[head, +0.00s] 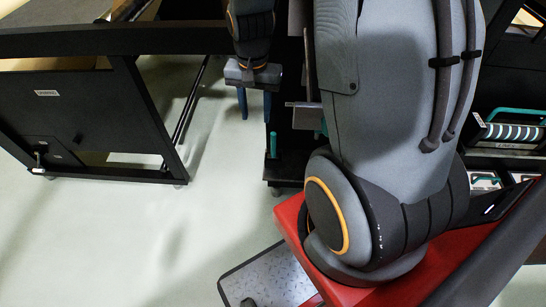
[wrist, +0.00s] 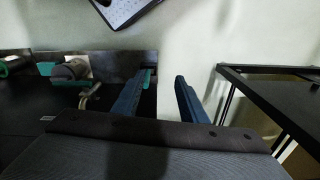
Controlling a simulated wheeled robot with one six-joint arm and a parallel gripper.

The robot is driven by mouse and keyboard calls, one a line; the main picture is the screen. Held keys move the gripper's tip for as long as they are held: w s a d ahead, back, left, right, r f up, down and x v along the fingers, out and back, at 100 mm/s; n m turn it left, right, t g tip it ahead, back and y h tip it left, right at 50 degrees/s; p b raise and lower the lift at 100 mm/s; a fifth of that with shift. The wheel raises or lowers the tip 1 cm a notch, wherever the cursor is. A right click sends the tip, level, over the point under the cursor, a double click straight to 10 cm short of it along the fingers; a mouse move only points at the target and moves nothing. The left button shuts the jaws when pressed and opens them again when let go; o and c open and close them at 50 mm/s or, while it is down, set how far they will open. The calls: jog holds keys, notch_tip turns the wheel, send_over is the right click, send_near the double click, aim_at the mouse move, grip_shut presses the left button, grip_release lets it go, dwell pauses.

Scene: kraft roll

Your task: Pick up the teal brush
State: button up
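A slim upright teal handle (head: 272,145), likely the teal brush, stands at the left edge of a black stand in the head view. Its lower end meets a dark ledge, and no bristles can be made out. My gripper (head: 256,118) is above it and slightly left, with its blue fingers pointing down, apart and empty. In the wrist view my gripper (wrist: 161,80) is also open. A small teal piece (wrist: 148,76) shows beside the left finger there, partly hidden by it; it seems to be the same handle.
A black-framed table (head: 80,105) stands at the left over clear pale floor (head: 100,235). My arm hides much of the black stand. Teal-handled items (head: 515,113) sit on a rack at the right. Other teal and grey parts (wrist: 75,72) lie left of the fingers in the wrist view.

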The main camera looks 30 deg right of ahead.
aim_at(273, 141)
jog(key=w+d+f+m+b, duration=0.1)
jog(key=d+f+m, duration=0.2)
jog(key=f, duration=0.2)
jog(key=w+d+f+m+b, duration=0.1)
jog(key=w+d+f+m, duration=0.1)
jog(key=f, duration=0.4)
jog(key=w+d+f+m+b, duration=0.1)
jog(key=w+d+f+m, duration=0.1)
jog(key=d+f+m, duration=0.1)
jog(key=shift+w+d+f+m, duration=0.2)
jog(key=shift+f+m, duration=0.15)
jog(key=shift+f, duration=0.25)
jog(key=shift+w+d+f+m, duration=0.15)
jog(key=shift+f+m, duration=0.2)
jog(key=shift+f, duration=0.25)
jog(key=shift+s+d+f, duration=0.1)
jog(key=shift+f, duration=0.55)
jog(key=shift+w+d+f+p, duration=0.1)
jog(key=shift+f+p, duration=0.1)
jog(key=shift+f, duration=1.5)
jog(key=shift+w+d+f+p, duration=0.1)
jog(key=shift+f+p, duration=0.1)
jog(key=shift+f, duration=1.5)
grip_shut()
jog(key=shift+a+r, duration=0.1)
jog(key=shift+r, duration=0.05)
